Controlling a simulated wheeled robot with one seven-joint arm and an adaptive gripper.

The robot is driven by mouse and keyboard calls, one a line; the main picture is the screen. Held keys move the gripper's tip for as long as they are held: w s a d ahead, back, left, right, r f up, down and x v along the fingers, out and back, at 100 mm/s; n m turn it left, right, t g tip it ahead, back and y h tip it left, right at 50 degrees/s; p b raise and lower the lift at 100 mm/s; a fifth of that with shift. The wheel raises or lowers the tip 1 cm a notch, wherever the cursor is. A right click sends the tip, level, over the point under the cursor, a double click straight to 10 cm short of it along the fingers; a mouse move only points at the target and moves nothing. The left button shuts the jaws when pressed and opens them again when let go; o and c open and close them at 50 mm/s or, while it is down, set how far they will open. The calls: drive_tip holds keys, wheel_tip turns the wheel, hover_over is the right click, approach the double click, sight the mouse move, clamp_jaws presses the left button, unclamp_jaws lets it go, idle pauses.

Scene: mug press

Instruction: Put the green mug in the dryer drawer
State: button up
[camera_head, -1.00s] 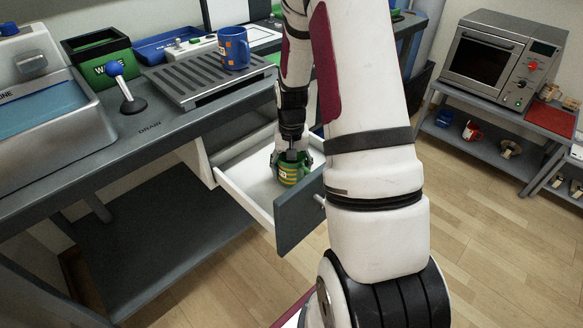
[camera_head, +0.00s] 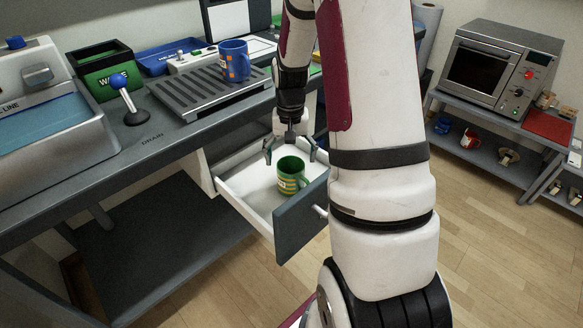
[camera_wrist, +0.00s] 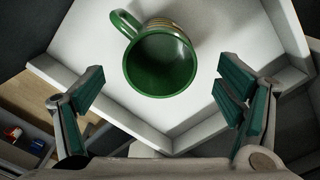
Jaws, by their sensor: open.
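The green mug (camera_head: 290,178), with yellow stripes, stands upright inside the open white drawer (camera_head: 240,185), near its dark grey front. In the wrist view the mug (camera_wrist: 160,62) shows from above, its handle toward the upper left, resting on the drawer floor (camera_wrist: 85,35). My gripper (camera_head: 290,152) is open above and just behind the mug in the head view. In the wrist view its two fingers (camera_wrist: 160,95) are spread wide, apart from the mug. Nothing is between them in contact.
A blue mug (camera_head: 234,62) stands on the grey drain rack (camera_head: 190,100) on the counter above. A green bin (camera_head: 103,72) and a joystick lever (camera_head: 128,95) are to the left. An oven (camera_head: 490,70) stands on the right bench. My arm hides part of the drawer's right side.

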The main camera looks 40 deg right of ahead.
drive_tip(key=s+a+r+n, duration=0.2)
drive_tip(key=s+a+r, duration=0.3)
drive_tip(key=r, duration=0.4)
drive_tip(key=s+a+r+n, duration=0.2)
drive_tip(key=s+a+r, duration=0.1)
drive_tip(key=a+r, duration=0.55)
drive_tip(key=s+a+r+n, duration=0.2)
drive_tip(key=s+a, duration=0.2)
drive_tip(key=s, duration=0.5)
drive_tip(key=s+a+r+n+t, duration=0.1)
drive_tip(key=s+a, duration=0.3)
drive_tip(key=s, duration=0.5)
drive_tip(key=shift+s+a+r+n, duration=0.25)
drive_tip(key=shift+a+r+n, duration=0.1)
drive_tip(key=shift+r+n, duration=0.4)
wheel_tip(320, 180, up, 17)
drive_tip(key=t+p, duration=0.3)
drive_tip(key=p, duration=1.2)
drive_tip(key=shift+p, duration=0.3)
